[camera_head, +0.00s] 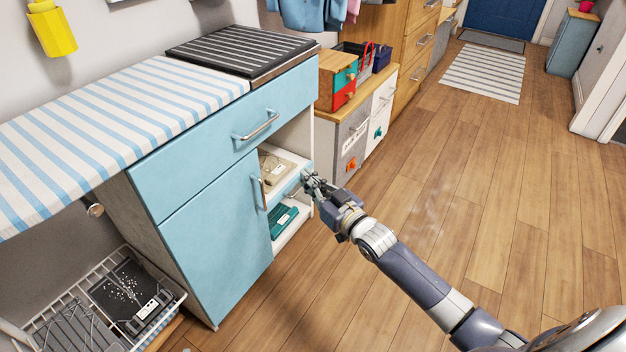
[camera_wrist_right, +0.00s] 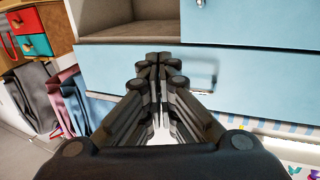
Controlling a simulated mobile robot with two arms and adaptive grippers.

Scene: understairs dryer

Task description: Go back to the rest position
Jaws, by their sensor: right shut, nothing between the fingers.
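My right gripper (camera_head: 312,183) is shut and empty in the head view, its arm coming in from the lower right. Its fingertips are close to a narrow light blue front with a handle (camera_head: 294,189) in the open side of the blue cabinet (camera_head: 215,215). In the right wrist view the closed fingers (camera_wrist_right: 158,60) point at a light blue front (camera_wrist_right: 250,75) with a metal handle beside them. Whether the fingertips touch it, I cannot tell. My left gripper is not in view.
A striped board (camera_head: 110,110) and a ribbed dark top (camera_head: 240,52) lie above the cabinet. A teal item (camera_head: 283,220) sits on its lower shelf. A wire basket (camera_head: 165,280) stands at lower left. The wooden floor (camera_head: 470,190) to the right is clear.

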